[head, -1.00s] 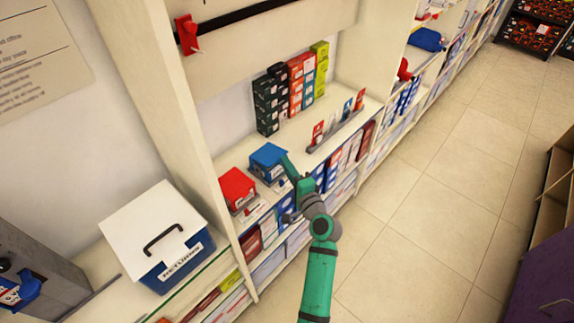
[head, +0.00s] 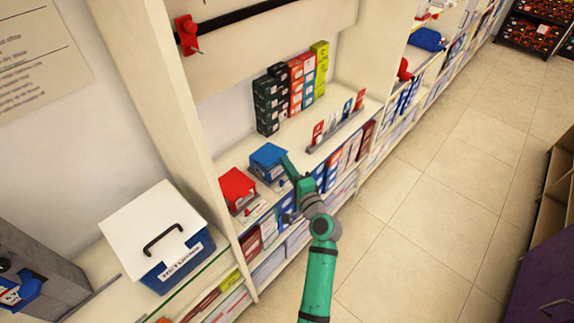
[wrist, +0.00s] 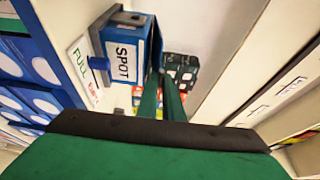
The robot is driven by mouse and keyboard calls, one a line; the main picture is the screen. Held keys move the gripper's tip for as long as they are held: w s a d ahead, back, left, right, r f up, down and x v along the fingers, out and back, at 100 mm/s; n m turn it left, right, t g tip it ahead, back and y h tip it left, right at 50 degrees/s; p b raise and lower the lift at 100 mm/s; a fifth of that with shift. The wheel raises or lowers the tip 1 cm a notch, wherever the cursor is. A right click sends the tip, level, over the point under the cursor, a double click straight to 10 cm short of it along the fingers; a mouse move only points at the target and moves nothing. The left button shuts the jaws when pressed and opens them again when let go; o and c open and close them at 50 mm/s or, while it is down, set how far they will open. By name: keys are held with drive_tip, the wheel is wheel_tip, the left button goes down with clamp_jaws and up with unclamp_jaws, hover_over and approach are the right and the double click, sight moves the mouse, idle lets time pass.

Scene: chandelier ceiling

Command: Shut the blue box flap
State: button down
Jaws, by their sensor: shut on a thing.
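The blue box (head: 268,170) stands on the shelf, and its blue flap (head: 266,154) lies over its top in the head view. In the wrist view the box (wrist: 125,52) shows sideways, with a white "SPOT" label and a blue knob on its front. The flap (wrist: 156,42) shows there as a thin blue edge along the box's right side; I cannot tell if a small gap is left under it. My gripper (head: 287,160) reaches the box's right side. In the wrist view the green fingers (wrist: 160,76) are shut on the flap's edge.
A red box (head: 237,188) stands just left of the blue box. Stacked dark, red and yellow boxes (head: 290,90) stand behind. A low card rack (head: 336,130) is to the right. A white-lidded blue bin (head: 182,262) is at lower left. The tiled floor (head: 430,200) is clear.

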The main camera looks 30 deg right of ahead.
drive_tip(key=shift+s+f, duration=0.15)
drive_tip(key=shift+f, duration=1.5)
drive_tip(key=c, duration=1.9)
unclamp_jaws()
drive_tip(key=s+a, duration=0.1)
drive_tip(key=s, duration=0.9)
drive_tip(key=shift+s+a, duration=0.3)
drive_tip(key=shift+s, duration=0.05)
